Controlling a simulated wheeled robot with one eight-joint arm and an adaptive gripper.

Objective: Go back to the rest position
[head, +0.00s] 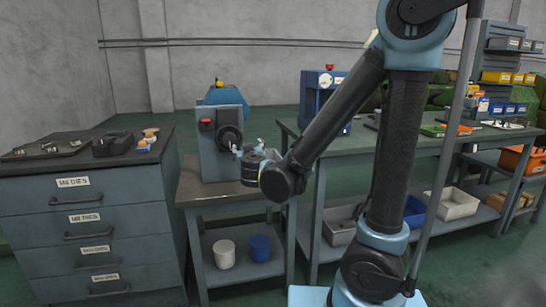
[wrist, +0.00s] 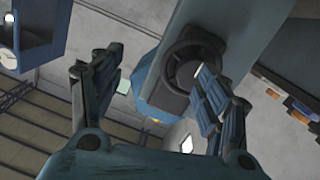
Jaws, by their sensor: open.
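My gripper (head: 248,147) is at the end of my arm, just right of the grey-blue heading machine's front (head: 213,160) in the head view. In the wrist view its two fingers stand wide apart (wrist: 157,65) with nothing held between them. The machine's round dark hub (wrist: 187,68) shows beyond the fingers, nearer the right one. In the head view the hub (head: 229,138) is left of my gripper. I cannot tell whether the right finger touches the machine.
The machine stands on a small bench (head: 190,190) with a white cup (head: 224,254) and a blue cup (head: 260,248) below. A drawer cabinet (head: 85,225) is at left. A long workbench (head: 340,143) carries another blue machine (head: 318,97); bins sit underneath.

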